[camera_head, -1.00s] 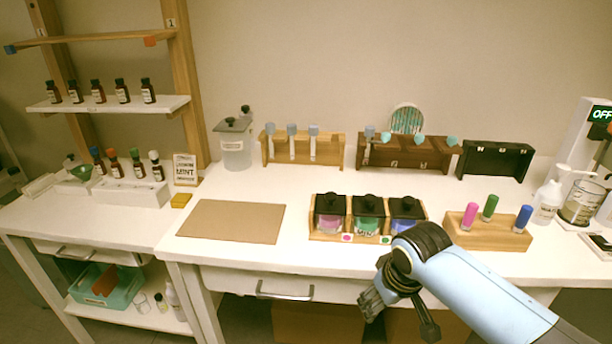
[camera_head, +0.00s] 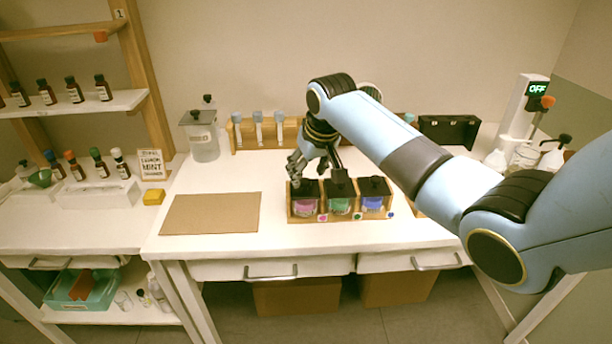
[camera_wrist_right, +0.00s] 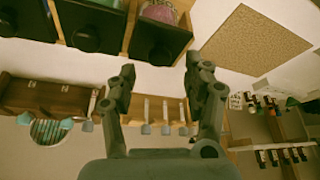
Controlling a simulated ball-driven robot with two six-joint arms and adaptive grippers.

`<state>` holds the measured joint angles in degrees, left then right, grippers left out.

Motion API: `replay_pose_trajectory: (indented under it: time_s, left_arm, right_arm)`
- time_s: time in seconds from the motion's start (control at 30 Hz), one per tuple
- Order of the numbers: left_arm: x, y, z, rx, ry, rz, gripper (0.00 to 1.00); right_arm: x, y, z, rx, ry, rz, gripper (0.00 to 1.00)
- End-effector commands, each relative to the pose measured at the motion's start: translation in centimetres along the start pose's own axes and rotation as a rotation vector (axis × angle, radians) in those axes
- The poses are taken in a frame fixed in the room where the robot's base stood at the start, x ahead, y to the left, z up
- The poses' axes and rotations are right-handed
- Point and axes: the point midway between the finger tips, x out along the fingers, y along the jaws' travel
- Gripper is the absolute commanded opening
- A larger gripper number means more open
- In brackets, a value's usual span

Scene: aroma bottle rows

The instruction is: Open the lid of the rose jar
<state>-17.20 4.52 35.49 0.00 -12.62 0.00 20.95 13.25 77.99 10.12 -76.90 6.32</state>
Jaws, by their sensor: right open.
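The rose jar (camera_head: 304,206) is most likely the one with pink contents, at the left end of a wooden rack (camera_head: 340,219). Its black lid (camera_head: 306,188) with a round knob is on. My right gripper (camera_head: 303,178) is just above and behind that lid in the head view, open and empty. In the right wrist view its two fingers (camera_wrist_right: 163,78) are spread apart, with the pink jar's black lid (camera_wrist_right: 172,35) just beyond the tips. No contact shows. My left gripper is not in view.
A green jar (camera_head: 340,206) and a blue jar (camera_head: 373,204), both black-lidded, stand close beside it. A brown mat (camera_head: 210,214) lies to the left. A rack of blue-grey-topped sticks (camera_head: 246,135) stands behind. My right arm hides part of the right table.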

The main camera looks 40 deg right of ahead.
Motion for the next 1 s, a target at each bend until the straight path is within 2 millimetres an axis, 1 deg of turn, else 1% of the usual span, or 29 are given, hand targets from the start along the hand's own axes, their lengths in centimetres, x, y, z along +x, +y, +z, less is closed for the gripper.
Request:
replay_pose_trajectory:
  time_s: [0.03,0.1,0.2,0.33,0.53,0.57,0.93,1.0]
  left_arm:
    - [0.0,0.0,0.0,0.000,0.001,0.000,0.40]
    - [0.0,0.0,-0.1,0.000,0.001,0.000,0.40]
    - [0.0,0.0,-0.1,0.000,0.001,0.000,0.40]
    - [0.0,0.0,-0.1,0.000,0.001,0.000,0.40]
    - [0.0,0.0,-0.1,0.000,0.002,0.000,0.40]
    - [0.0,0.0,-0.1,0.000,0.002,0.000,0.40]
    - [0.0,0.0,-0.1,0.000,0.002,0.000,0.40]
    - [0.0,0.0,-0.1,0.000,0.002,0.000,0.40]
  right_arm:
    - [0.8,0.0,0.0,0.001,-0.003,0.000,0.51]
    - [1.7,0.0,0.0,0.002,-0.002,0.000,0.51]
    - [2.5,0.0,0.0,0.000,-0.001,0.001,0.51]
    - [3.0,0.0,0.0,-0.001,0.001,0.001,0.51]
    - [3.0,0.0,0.0,-0.001,0.001,0.001,0.51]
    - [3.0,0.0,0.0,-0.001,0.001,0.001,0.50]
    - [3.0,0.0,0.0,0.000,0.001,0.001,0.02]
    - [3.0,0.0,0.0,0.000,0.001,0.001,0.00]
